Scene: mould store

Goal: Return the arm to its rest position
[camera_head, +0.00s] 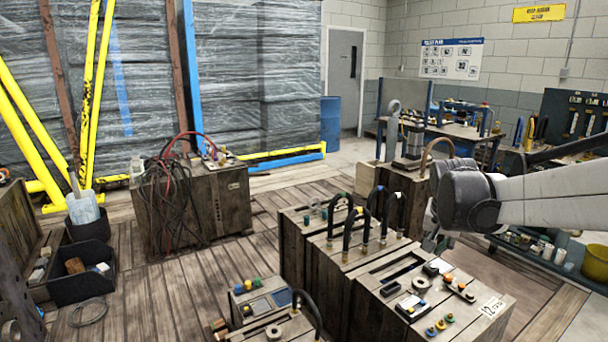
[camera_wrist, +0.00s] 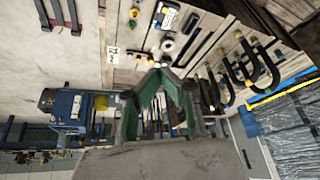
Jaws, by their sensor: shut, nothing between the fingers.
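My arm reaches in from the right edge of the head view, with its grey wrist joint at the right of the mould crates. My gripper (camera_head: 434,243) hangs below that joint, beside the nearer crate (camera_head: 365,312), partly hidden by the wrist. In the wrist view the gripper (camera_wrist: 160,74) shows two green-edged fingers that converge at their tips. It is shut and holds nothing. The wrist view is turned, and the crate top with its white number tag (camera_wrist: 113,55) lies beyond the fingertips.
Black hoses (camera_head: 367,212) arch up from the crates left of my gripper. A crate with tangled cables (camera_head: 222,200) stands further left. A workbench (camera_head: 465,128) is at the back right, and a yellow bucket (camera_head: 596,262) is at the right edge. Plank floor is open between the crates.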

